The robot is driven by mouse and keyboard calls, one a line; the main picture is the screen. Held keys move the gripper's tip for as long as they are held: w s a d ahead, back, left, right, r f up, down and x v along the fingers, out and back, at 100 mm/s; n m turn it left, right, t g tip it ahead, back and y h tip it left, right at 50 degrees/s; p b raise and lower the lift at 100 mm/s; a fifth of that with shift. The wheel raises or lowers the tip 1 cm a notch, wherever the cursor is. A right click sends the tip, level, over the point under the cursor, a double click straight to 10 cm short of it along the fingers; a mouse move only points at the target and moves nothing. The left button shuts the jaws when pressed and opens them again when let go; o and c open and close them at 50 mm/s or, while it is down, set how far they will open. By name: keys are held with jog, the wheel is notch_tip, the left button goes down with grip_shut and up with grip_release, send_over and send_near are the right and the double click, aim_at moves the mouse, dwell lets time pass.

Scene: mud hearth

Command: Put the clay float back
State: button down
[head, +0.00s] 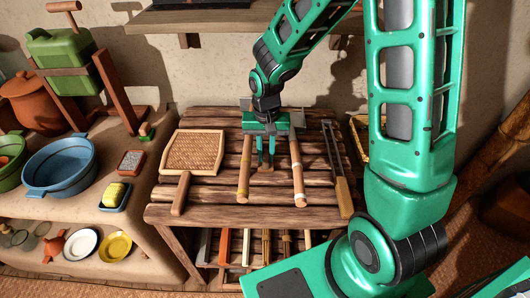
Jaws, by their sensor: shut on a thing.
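My gripper (265,162) is over the middle of the slatted wooden table (218,212), pointing down. Its two fingers are shut on a small brown thing, which I take to be the clay float (265,170). Only a little of it shows below the fingertips. It is between two light wooden rods, the left rod (244,172) and the right rod (298,175), at or just above the slats. I cannot tell whether it touches the table.
A woven fan (194,152) lies left and tongs (338,170) lie right on the table. Several long-handled things are below it. A wall shelf (210,20) is above. The left ledge holds a blue basin (58,167), a yellow sponge (114,193) and a green container (62,50).

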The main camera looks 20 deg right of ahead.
aim_at(266, 152)
jog(key=c, duration=1.7)
grip_release()
jog(key=shift+o, duration=0.2)
jog(key=shift+r, duration=0.1)
notch_tip(266, 152, up, 12)
